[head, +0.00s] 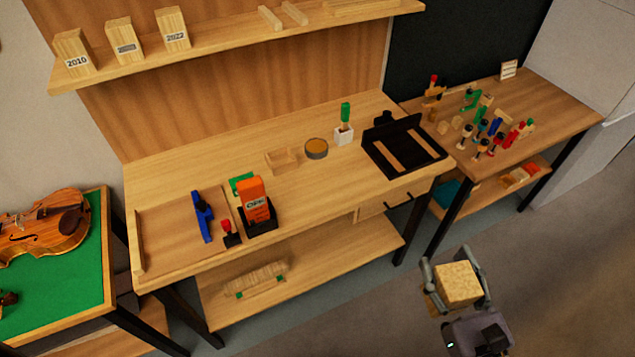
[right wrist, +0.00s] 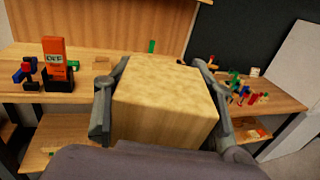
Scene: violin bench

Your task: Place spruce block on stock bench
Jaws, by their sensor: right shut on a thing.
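A pale spruce block (head: 458,283) is held between the fingers of my right gripper (head: 457,279), in the air over the floor in front of the benches. In the right wrist view the block (right wrist: 165,100) fills the middle, with a finger of the gripper (right wrist: 163,105) on each side. The wooden bench in the middle (head: 340,183) stands beyond and left of the gripper, apart from the block. I cannot tell which bench is the stock bench. My left gripper is not in view.
An orange box (head: 253,193) and blue tool (head: 203,216) stand on the middle bench. A black tray (head: 432,152) lies at its right end. The right bench (head: 562,115) holds several small clamps. A violin (head: 45,228) lies on the green-topped left table (head: 60,273). Year-marked blocks (head: 125,42) stand on the shelf.

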